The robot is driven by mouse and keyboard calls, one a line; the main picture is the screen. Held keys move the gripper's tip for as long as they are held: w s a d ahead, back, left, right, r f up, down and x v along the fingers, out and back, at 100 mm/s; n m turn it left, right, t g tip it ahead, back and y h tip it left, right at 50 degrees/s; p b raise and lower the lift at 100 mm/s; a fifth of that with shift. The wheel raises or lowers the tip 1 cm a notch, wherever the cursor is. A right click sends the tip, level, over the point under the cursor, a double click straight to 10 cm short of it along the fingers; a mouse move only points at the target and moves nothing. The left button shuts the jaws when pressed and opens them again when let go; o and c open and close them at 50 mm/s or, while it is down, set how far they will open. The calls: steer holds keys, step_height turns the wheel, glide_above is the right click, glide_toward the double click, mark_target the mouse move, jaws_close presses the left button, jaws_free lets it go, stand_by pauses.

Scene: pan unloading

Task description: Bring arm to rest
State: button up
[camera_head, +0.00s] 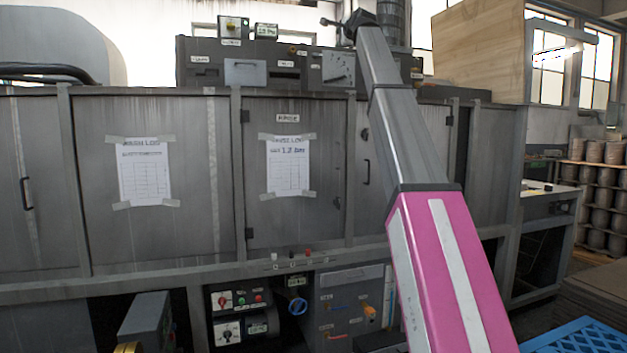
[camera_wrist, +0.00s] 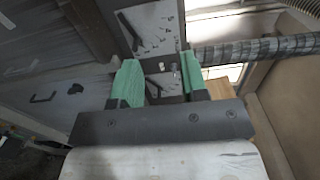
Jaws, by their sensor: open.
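My gripper (camera_wrist: 159,84) shows in the wrist view with its two green-padded fingers apart and nothing between them. Beyond the fingers is the grey machine's upper panel, with nothing touching the fingertips. In the head view my arm, with a pink and white link, rises from the lower right toward the top centre. The fingers cannot be made out in the head view.
A large grey machine (camera_head: 200,240) with closed doors fills the view ahead. A control box (camera_head: 245,72) sits on top. A wooden box (camera_head: 478,50) stands at upper right. A blue crate (camera_head: 580,338) is at lower right, and stacked round items (camera_head: 605,180) stand on the far right.

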step_height(320, 180, down, 51)
steer(key=w+d+n+g+h, duration=0.2)
steer(key=d+n+g+h, duration=0.1)
steer(key=n+g, duration=0.25)
steer(key=s+d+f+n+g, duration=0.1)
steer(key=s+f, duration=0.2)
steer(key=f, duration=0.6)
steer(key=s+f+n+g, duration=0.1)
steer(key=s+f+g, duration=0.15)
steer(key=f, duration=0.55)
steer(key=s+d+f+n+g, duration=0.1)
steer(key=s+f, duration=0.3)
steer(key=f, duration=0.5)
steer(key=s+d+f+n+g+h, duration=0.1)
steer(key=s+d+f+n+g, duration=0.1)
steer(key=s+f, duration=1.3)
steer(key=s+d+f+n+g+h, duration=0.1)
steer(key=s+f+n+g, duration=0.3)
steer(key=s+f, duration=1.2)
steer(key=shift+s+d+f+g+h, duration=0.3)
steer(key=shift+s+d+g, duration=0.25)
steer(key=shift+s, duration=0.3)
steer(key=shift+a, duration=0.1)
